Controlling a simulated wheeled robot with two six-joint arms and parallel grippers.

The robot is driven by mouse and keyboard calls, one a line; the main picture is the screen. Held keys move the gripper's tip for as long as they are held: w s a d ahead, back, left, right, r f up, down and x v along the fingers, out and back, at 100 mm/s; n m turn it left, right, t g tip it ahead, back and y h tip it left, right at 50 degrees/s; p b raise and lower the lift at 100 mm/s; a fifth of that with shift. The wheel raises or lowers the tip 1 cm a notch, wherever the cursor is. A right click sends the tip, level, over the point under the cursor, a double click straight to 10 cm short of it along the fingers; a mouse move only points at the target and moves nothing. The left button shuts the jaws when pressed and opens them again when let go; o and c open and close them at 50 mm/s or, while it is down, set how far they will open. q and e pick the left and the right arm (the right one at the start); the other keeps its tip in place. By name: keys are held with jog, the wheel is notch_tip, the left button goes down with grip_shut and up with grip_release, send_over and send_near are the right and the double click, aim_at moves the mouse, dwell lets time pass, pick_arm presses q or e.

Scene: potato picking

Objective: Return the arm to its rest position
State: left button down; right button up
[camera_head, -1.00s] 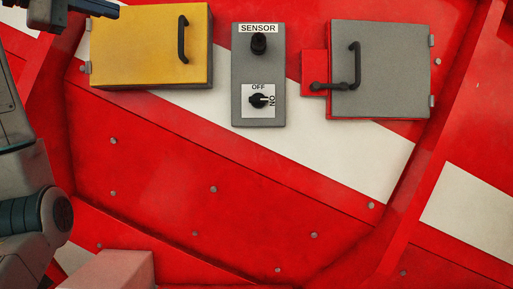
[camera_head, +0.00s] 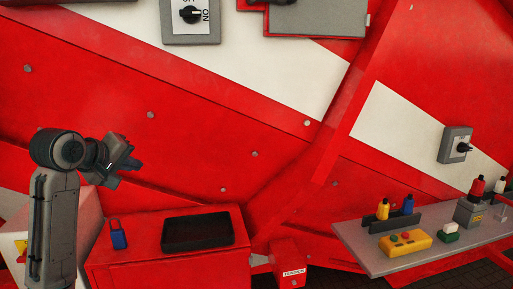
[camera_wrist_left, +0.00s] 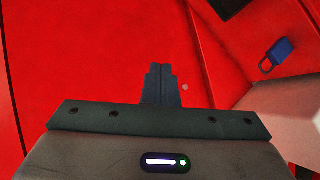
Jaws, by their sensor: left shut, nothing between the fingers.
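My left arm stands at the left of the head view, bent at the elbow. My left gripper (camera_head: 126,157) is in front of the red wall, above the red cabinet. In the left wrist view the gripper fingers (camera_wrist_left: 161,84) are together with nothing between them, and red panel lies beyond them. My right gripper is not in view.
A red cabinet (camera_head: 110,274) carries a black tray (camera_head: 166,246) and a blue padlock (camera_head: 118,240). A grey shelf (camera_head: 362,262) at the right holds a yellow button box (camera_head: 400,243) and other devices. A switch box (camera_head: 190,34) is at the top.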

pick_arm(q)
jog(key=s+d+f+m+g+y, duration=0.1)
jog(key=s+f, duration=0.4)
jog(key=f, duration=0.5)
jog(key=s+d+f+m+g, duration=0.15)
jog(key=s+f, duration=0.25)
jog(key=f, duration=0.7)
jog(key=s+f+m+g+y, duration=0.15)
jog(key=s+f, duration=0.35)
jog(key=f, duration=0.5)
jog(key=s+f+m+g+y, duration=0.1)
jog(key=s+f+m, duration=0.1)
jog(key=s+f, duration=0.5)
jog(key=s+f+m+g, duration=0.1)
jog(key=s+f+g, duration=0.1)
jog(key=s, duration=1)
jog(key=s+f+m+g+y, duration=0.1)
jog(key=s+f+m, duration=0.1)
jog(key=s+f, duration=0.5)
notch_tip(320, 180, down, 28)
jog(key=s+a+g, duration=0.1)
jog(key=a, duration=0.1)
jog(key=s+a+f+g+b, duration=0.1)
jog(key=s+f, duration=1.8)
jog(key=f, duration=0.2)
jog(key=shift+a, duration=0.3)
jog(key=shift+f+h, duration=0.1)
jog(key=shift+h, duration=0.15)
